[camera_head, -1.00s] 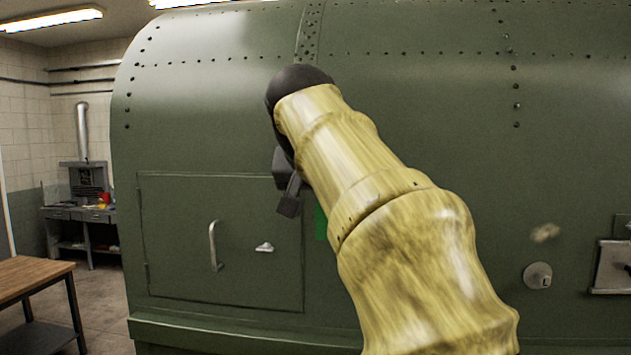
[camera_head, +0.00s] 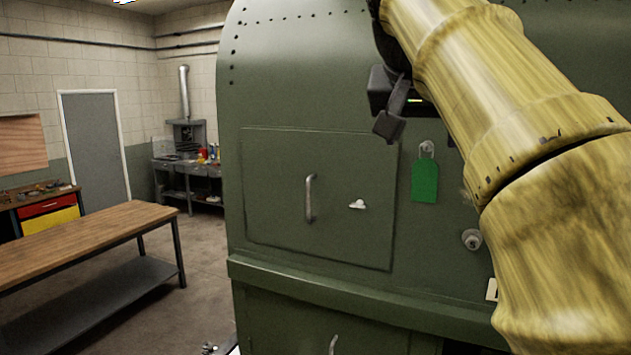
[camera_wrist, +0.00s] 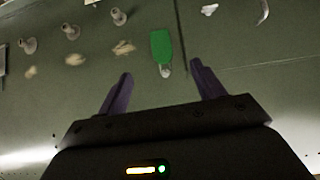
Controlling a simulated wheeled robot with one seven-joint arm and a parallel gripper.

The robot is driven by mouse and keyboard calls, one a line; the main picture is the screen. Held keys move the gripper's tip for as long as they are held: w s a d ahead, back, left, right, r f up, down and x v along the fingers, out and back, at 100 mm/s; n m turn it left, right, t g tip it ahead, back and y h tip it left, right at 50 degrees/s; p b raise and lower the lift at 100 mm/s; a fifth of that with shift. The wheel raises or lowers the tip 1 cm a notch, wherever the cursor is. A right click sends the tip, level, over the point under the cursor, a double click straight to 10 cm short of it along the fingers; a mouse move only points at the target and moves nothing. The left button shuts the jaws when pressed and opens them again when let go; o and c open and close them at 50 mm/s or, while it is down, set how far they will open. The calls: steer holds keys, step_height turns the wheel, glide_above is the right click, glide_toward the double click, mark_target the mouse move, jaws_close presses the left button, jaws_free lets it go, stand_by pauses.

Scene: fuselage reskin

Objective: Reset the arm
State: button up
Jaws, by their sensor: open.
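My gripper (camera_wrist: 160,92) is open in the wrist view, its two dark fingers apart with nothing between them. In the head view its dark end (camera_head: 390,125) hangs in front of the green fuselage panel, partly hidden by my yellow arm. A green tag (camera_head: 425,181) hangs from a knob on the fuselage, right of the hatch. The tag also shows in the wrist view (camera_wrist: 162,46), beyond the fingertips. The gripper appears apart from the fuselage.
The green fuselage (camera_head: 300,100) carries a hatch (camera_head: 280,190) with a handle (camera_head: 310,198) and a latch (camera_head: 357,204). A wooden bench (camera_head: 90,240) stands at left. A grey workbench (camera_head: 185,175) and door (camera_head: 95,150) are behind.

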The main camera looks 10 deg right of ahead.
steer(key=w+a+f+n+g+y+b, duration=0.1)
steer(key=w+a+f+n+b, duration=0.15)
steer(key=f, duration=0.95)
steer(key=w+a+f+n+g+y+b, duration=0.1)
steer(key=w+f+b, duration=0.15)
steer(key=f, duration=0.95)
steer(key=w+a+f+n+y+b, duration=0.1)
steer(key=w+f+n+b, duration=0.15)
steer(key=f, duration=1.05)
steer(key=s+a+f+g+b, duration=0.1)
steer(key=s+f+b, duration=0.1)
steer(key=s+f, duration=0.3)
steer(key=s+a+f+g+y+b, duration=0.1)
steer(key=s+f, duration=0.4)
steer(key=f, duration=0.9)
steer(key=s+a+f+g+y+b, duration=0.1)
steer(key=s+f+b, duration=0.2)
steer(key=f, duration=0.7)
steer(key=shift+s+a+f, duration=0.15)
steer(key=shift+s+f, duration=0.1)
steer(key=shift+s, duration=0.95)
steer(key=shift+w, duration=0.1)
steer(key=shift+s, duration=0.2)
steer(key=shift+w, duration=0.1)
